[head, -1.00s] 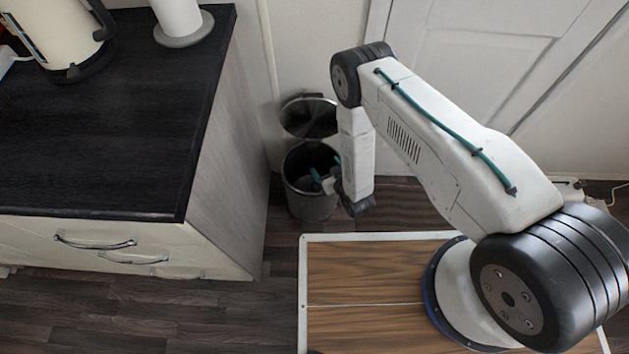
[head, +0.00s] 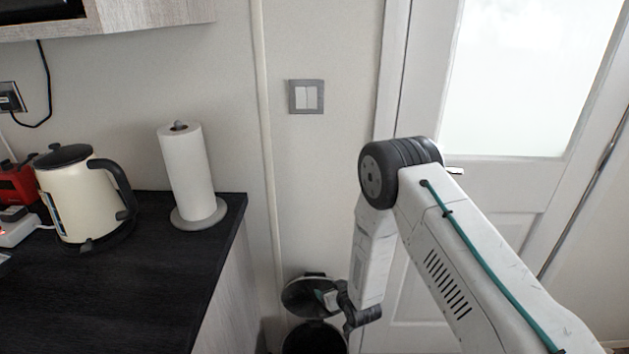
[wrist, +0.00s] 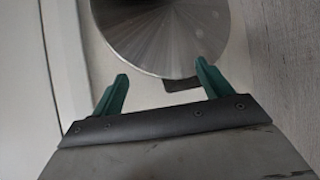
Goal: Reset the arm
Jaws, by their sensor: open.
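My arm shows in the head view, bent at its black elbow joint and hanging down in front of the door. My gripper (head: 328,298) is at its lower end, in front of the raised lid of the bin. In the wrist view my gripper (wrist: 160,82) has two green fingers set wide apart, with nothing between them. The bin lid (wrist: 165,35) shows beyond the fingers as a round brushed-metal disc. The bin (head: 314,338) is open below, and its inside is mostly out of view.
The black counter (head: 110,290) is on the left, with a cream kettle (head: 82,200) and a paper towel roll (head: 187,175). A light switch (head: 306,97) is on the wall. The white door (head: 500,205) is behind my arm. A wall cabinet (head: 150,15) hangs at the upper left.

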